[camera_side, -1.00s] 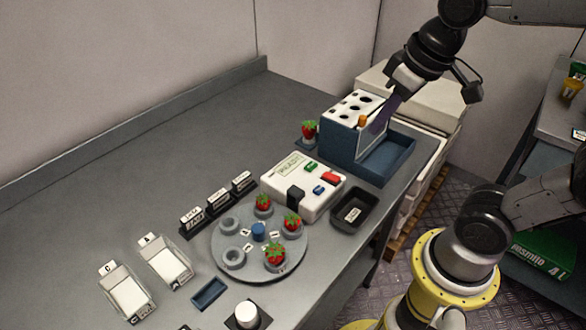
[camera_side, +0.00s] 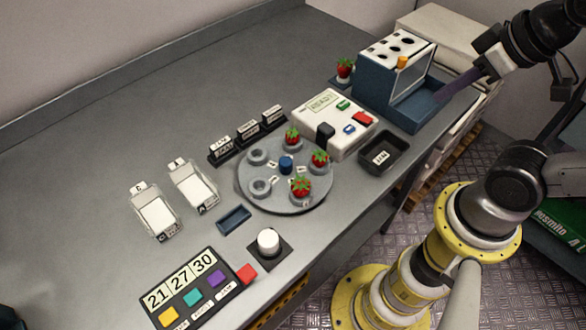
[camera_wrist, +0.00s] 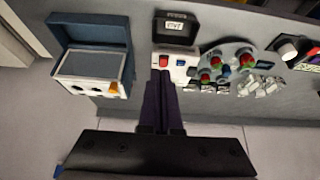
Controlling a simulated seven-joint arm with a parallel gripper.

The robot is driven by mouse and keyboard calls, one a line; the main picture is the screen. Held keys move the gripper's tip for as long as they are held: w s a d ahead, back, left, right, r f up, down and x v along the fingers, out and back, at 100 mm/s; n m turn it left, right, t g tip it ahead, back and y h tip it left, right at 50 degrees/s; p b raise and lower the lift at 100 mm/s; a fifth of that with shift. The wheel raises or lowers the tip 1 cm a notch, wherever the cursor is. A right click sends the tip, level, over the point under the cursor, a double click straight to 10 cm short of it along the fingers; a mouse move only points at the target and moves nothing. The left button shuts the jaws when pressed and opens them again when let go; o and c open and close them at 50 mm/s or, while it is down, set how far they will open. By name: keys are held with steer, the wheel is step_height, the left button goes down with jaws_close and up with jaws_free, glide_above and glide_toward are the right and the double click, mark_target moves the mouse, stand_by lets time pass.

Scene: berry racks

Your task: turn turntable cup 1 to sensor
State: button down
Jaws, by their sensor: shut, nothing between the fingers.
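The turntable (camera_side: 245,187) is a grey disc with a blue hub (camera_side: 286,164) and a ring of cups. Red strawberries sit in three cups: back (camera_side: 292,138), right (camera_side: 320,160) and front (camera_side: 300,187). Two left cups (camera_side: 257,155) are empty. The small cup labels are too small to read, so I cannot tell which is cup 1. A dark block (camera_side: 325,133), perhaps the sensor, stands on the white display box beside the disc. My gripper (camera_side: 447,96) has dark purple fingers, shut and empty, near the blue rack's tray and well away from the turntable. The fingers also show in the wrist view (camera_wrist: 163,74).
The white display box (camera_side: 318,110) has green, red and blue buttons. A blue rack (camera_side: 375,85) stands behind it, with a strawberry (camera_side: 344,67) alongside. A black bin (camera_side: 384,152), white trays (camera_side: 157,215), a white knob (camera_side: 268,242) and a number panel (camera_side: 190,290) surround the turntable.

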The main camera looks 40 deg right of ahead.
steer(key=c, duration=1.5)
jaws_free()
steer(key=shift+c, duration=0.2)
steer(key=shift+o, duration=2.4)
steer(key=shift+r+n, duration=0.3)
steer(key=o, duration=0.5)
steer(key=w+r, duration=0.1)
steer(key=w+a+r+n, duration=0.1)
steer(key=r, duration=0.1)
steer(key=w+r+n, duration=0.1)
steer(key=w, duration=0.1)
steer(key=shift+w+a+r+g, duration=0.1)
steer(key=shift+a+r+g, duration=0.15)
steer(key=shift+g, duration=0.15)
steer(key=shift+c, duration=0.2)
steer(key=n+g, duration=0.5)
steer(key=n, duration=0.3)
glide_above(285, 160)
step_height(285, 160, down, 6)
step_height(285, 160, down, 14)
steer(key=shift+f, duration=0.1)
